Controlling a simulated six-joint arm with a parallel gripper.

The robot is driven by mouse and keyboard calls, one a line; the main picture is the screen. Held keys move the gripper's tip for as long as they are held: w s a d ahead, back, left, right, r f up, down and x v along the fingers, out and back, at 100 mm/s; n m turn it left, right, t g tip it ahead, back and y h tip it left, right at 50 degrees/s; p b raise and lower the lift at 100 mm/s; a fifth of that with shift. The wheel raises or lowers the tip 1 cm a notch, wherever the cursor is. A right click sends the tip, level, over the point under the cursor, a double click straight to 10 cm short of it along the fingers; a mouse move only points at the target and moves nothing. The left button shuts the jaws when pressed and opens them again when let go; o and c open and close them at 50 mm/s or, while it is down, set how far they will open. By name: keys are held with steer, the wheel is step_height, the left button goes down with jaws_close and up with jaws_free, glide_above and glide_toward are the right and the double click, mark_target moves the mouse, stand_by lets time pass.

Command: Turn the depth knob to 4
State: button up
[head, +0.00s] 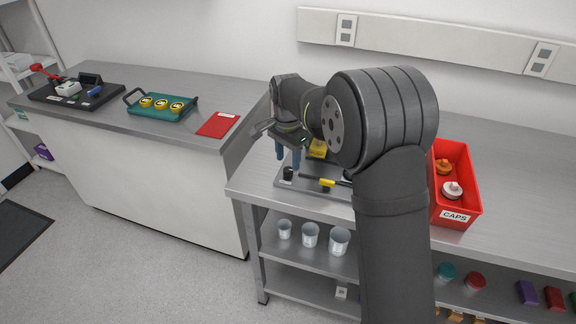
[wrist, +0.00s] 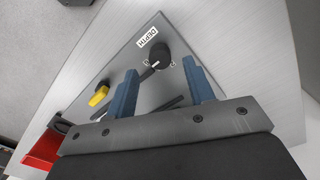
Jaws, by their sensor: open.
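The depth knob is a black round knob (wrist: 158,56) on a grey panel (wrist: 125,70), beside a white label reading DEPTH (wrist: 150,37). A small white mark shows at the knob's edge; the scale marks around it are too small to read. In the head view the knob (head: 288,173) is at the panel's left end. My gripper (wrist: 162,82) is open and empty, its two blue fingers apart. The knob shows beyond and between the fingertips, apparently not touched. In the head view my gripper (head: 288,157) hangs just above the knob.
The panel also carries a yellow-gripped lever (head: 327,183) and a yellow block (head: 318,148). A red CAPS bin (head: 463,212) stands to the right on the same bench. A second bench at left holds a teal tray (head: 163,114) and a red folder (head: 217,124).

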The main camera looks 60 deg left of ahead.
mark_target(288, 169)
steer(key=shift+f, duration=1.7)
steer(key=c, duration=1)
steer(key=shift+n, duration=2.3)
steer(key=o, duration=1)
steer(key=shift+r, duration=0.1)
